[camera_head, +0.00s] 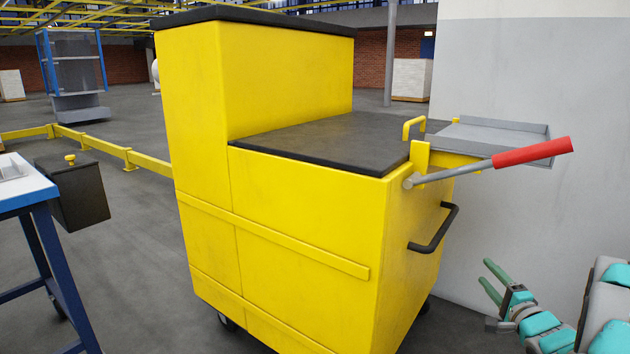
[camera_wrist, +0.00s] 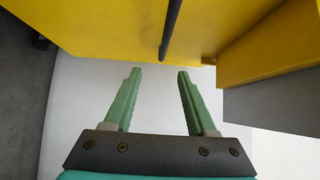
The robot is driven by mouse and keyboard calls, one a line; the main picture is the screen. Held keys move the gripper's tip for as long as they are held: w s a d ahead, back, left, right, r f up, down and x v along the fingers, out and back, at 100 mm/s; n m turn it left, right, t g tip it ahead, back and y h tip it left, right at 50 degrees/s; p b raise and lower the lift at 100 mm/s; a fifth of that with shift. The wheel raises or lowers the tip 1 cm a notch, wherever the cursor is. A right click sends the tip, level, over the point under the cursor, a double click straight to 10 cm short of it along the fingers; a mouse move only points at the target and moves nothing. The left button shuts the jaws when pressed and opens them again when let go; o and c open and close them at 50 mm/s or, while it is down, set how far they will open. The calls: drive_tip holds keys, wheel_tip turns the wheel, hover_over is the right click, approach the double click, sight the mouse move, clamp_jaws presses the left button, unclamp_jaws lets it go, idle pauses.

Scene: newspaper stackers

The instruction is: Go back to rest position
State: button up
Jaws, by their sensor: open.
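My gripper (camera_head: 488,276) is at the lower right of the head view, to the right of a large yellow cart (camera_head: 300,220) and apart from it. Its two green fingers are spread with nothing between them. The wrist view also shows my gripper (camera_wrist: 158,85) open and empty, with the yellow cart (camera_wrist: 110,30) beyond the fingertips. A black handle (camera_head: 435,230) on the cart's right side shows as a dark bar (camera_wrist: 171,25) there.
A lever with a red grip (camera_head: 532,152) and a grey tray (camera_head: 495,138) stick out from the cart's right side. A pale wall (camera_head: 540,70) stands behind my gripper. A blue-legged table (camera_head: 45,240) with a dark box (camera_head: 78,195) is at left. Grey floor lies between.

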drive_tip(key=s+a+n+g, duration=0.5)
drive_tip(key=s+a, duration=0.4)
drive_tip(key=s, duration=0.5)
drive_tip(key=s+a+f+n+g+h+p, duration=0.1)
drive_tip(key=s+a+n+g, duration=0.5)
drive_tip(key=s, duration=0.8)
drive_tip(key=s+a+n+g, duration=0.5)
drive_tip(key=s+a+g, duration=0.4)
drive_tip(key=s+a, duration=0.3)
drive_tip(key=s, duration=0.3)
drive_tip(key=shift+f+n+h+p, duration=0.2)
drive_tip(key=shift+n+h+p, duration=0.1)
drive_tip(key=shift+n, duration=0.1)
drive_tip(key=shift+d, duration=0.15)
